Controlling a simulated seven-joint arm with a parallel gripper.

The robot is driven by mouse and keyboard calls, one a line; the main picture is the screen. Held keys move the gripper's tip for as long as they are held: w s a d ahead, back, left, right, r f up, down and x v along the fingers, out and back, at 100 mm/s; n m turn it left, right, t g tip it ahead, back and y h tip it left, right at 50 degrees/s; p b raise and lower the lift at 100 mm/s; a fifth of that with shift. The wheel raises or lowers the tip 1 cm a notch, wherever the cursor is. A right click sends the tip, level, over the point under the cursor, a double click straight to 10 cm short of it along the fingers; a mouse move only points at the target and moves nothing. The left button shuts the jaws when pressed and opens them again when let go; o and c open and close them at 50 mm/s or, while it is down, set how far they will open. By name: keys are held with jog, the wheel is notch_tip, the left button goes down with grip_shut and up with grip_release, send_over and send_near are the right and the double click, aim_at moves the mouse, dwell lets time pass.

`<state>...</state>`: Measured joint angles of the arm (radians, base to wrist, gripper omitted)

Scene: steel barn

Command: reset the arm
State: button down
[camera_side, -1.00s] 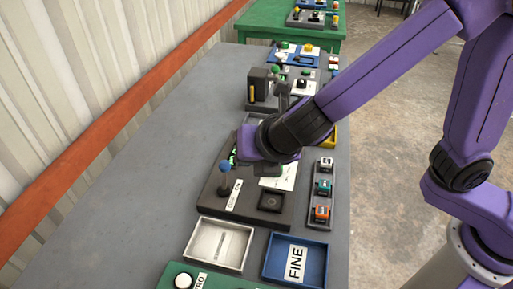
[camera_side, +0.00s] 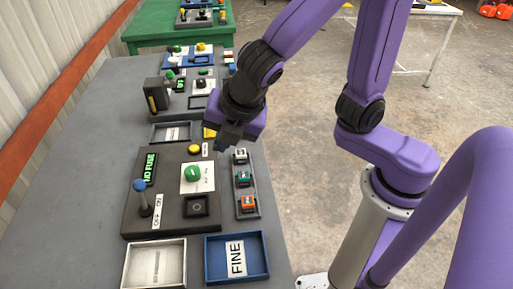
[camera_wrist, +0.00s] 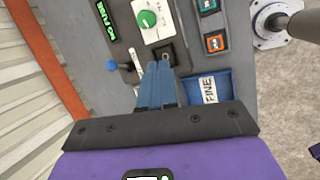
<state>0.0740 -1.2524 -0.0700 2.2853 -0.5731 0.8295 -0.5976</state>
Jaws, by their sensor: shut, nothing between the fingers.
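My purple arm ends in my gripper (camera_side: 229,136), which hangs above the bench near its right edge, behind the dark control panel (camera_side: 135,215). In the wrist view the two blue fingers of my gripper (camera_wrist: 158,68) are together with nothing between them. The panel bears a blue-knobbed lever (camera_side: 141,189), a green dial (camera_side: 193,173), a yellow button (camera_side: 194,150) and a lit display (camera_side: 150,169) reading NO FUSE. A square dark socket (camera_side: 196,207) sits at its front right.
A grey rack (camera_side: 247,206) holds white, teal and orange blocks right of the panel. A white tray (camera_side: 127,270) and a blue tray (camera_side: 209,262) marked FINE stand in front. Other devices, including a dark upright box (camera_side: 157,95), stand farther back. The bench's left side is clear.

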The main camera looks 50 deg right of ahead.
jog(key=s+d+f+m+g, duration=0.2)
jog(key=s+d+m+g, duration=0.3)
jog(key=s+d+m, duration=0.7)
jog(key=s+d, duration=0.2)
jog(key=d, duration=0.1)
jog(key=shift+s+d, duration=0.3)
jog(key=shift+s, duration=0.05)
